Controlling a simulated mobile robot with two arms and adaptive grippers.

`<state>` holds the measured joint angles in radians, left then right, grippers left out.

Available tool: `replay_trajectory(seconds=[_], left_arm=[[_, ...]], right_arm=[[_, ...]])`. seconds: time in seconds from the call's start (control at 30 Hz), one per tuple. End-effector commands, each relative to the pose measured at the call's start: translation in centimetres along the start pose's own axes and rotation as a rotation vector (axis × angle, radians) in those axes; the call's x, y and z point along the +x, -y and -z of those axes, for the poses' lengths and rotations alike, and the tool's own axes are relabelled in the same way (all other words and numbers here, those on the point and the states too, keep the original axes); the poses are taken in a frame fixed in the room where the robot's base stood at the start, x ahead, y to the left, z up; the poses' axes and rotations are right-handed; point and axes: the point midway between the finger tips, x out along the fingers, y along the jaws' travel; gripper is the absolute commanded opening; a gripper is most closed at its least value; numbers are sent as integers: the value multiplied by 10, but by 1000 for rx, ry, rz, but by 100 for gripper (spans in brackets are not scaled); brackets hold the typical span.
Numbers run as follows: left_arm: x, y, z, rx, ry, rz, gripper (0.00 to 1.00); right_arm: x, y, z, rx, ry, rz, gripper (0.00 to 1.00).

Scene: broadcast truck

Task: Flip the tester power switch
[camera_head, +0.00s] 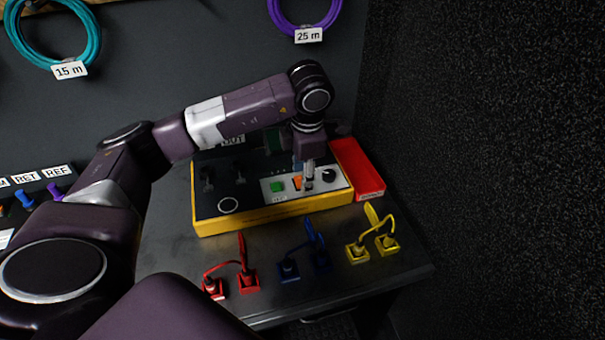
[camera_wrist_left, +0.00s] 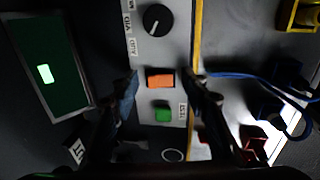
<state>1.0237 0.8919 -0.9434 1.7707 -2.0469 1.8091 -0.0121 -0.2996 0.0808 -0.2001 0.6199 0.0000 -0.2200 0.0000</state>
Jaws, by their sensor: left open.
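The tester (camera_head: 270,213) is a black box with a yellow rim on the bench. Its light grey panel carries an orange switch (camera_head: 298,182), a green button (camera_head: 277,187) and a black knob (camera_head: 328,175). My left gripper (camera_head: 308,184) points down over the panel, beside the orange switch, and partly covers it. In the left wrist view, the orange switch (camera_wrist_left: 160,78) lies between the two open fingers of my left gripper (camera_wrist_left: 165,84). The green button (camera_wrist_left: 162,114) and the knob (camera_wrist_left: 157,18) show there too. I cannot tell whether the fingers touch the panel. My right gripper is not seen.
A red tray (camera_head: 357,170) sits against the tester's right side. Red (camera_head: 230,280), blue (camera_head: 304,262) and yellow (camera_head: 373,245) connector leads lie in front of it. Teal (camera_head: 55,45) and purple (camera_head: 303,18) cable coils hang behind. A dark wall (camera_head: 480,150) closes the right.

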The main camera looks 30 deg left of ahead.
Motion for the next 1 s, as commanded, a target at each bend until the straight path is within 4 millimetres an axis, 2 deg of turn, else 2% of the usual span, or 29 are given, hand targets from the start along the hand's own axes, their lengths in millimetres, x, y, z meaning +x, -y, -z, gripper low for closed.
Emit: replay_trajectory(seconds=[0.13, 0.23, 0.5, 0.6, 0.8, 1.0], left_arm=[[-7, 0, -1, 0, 2, -1, 42], [-21, 0, -1, 1, 4, -1, 42], [-83, -1, -2, 1, 6, -3, 42], [-99, -1, -1, 1, 3, -4, 42], [-116, -1, 0, -1, 1, -3, 42], [-120, 0, 0, -1, 0, 0, 42]], right_arm=[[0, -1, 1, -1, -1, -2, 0], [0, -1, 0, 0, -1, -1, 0], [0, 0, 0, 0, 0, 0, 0], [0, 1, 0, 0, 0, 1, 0], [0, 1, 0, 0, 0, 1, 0], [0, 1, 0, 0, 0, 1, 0]])
